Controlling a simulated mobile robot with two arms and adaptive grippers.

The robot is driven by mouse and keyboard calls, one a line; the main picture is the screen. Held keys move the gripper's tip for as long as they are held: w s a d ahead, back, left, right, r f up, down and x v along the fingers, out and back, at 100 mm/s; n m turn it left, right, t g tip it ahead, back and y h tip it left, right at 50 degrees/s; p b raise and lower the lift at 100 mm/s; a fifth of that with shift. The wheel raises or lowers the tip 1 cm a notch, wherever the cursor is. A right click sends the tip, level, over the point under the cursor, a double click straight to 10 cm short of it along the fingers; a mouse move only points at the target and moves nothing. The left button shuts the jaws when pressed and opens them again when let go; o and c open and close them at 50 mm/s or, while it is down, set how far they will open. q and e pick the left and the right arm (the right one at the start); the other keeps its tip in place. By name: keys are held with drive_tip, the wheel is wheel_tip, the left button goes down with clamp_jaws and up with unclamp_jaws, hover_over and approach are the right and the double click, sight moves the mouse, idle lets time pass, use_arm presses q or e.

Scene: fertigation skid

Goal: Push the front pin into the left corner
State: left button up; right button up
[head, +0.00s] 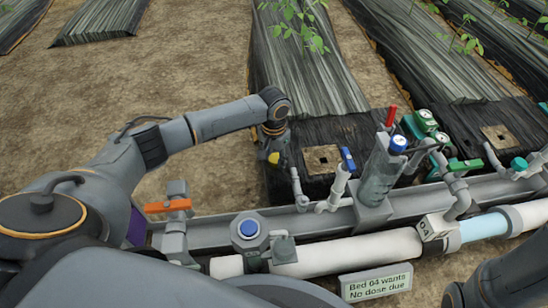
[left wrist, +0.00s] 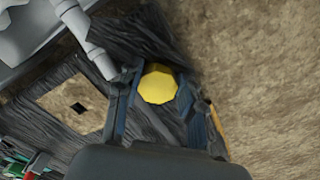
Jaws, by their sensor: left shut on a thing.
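My left gripper (head: 272,160) is low over the left edge of the near black film sheet (head: 345,128), close to its left corner. It is shut on a yellow pin (left wrist: 158,84). The faceted yellow head sits between the two fingers in the left wrist view (left wrist: 156,100). Only a small yellow spot shows in the head view. The pin's shaft is hidden, so I cannot tell whether its tip touches the ground. Dark film lies behind and to the left of the pin in the left wrist view, with bare soil to the right. My right gripper is not visible.
A tan square with a dark hole (head: 322,158) lies on the film right of the gripper. Grey pipework with a blue-handled valve (head: 348,159), an orange-handled valve (head: 168,206) and a clear cylinder (head: 379,178) stands nearer me. Bare soil (head: 185,60) is open at left.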

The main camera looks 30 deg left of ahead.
use_arm(q)
drive_tip(key=shift+f, duration=0.15)
idle(0.5)
drive_tip(key=shift+f, duration=0.4)
drive_tip(key=o, duration=1.2)
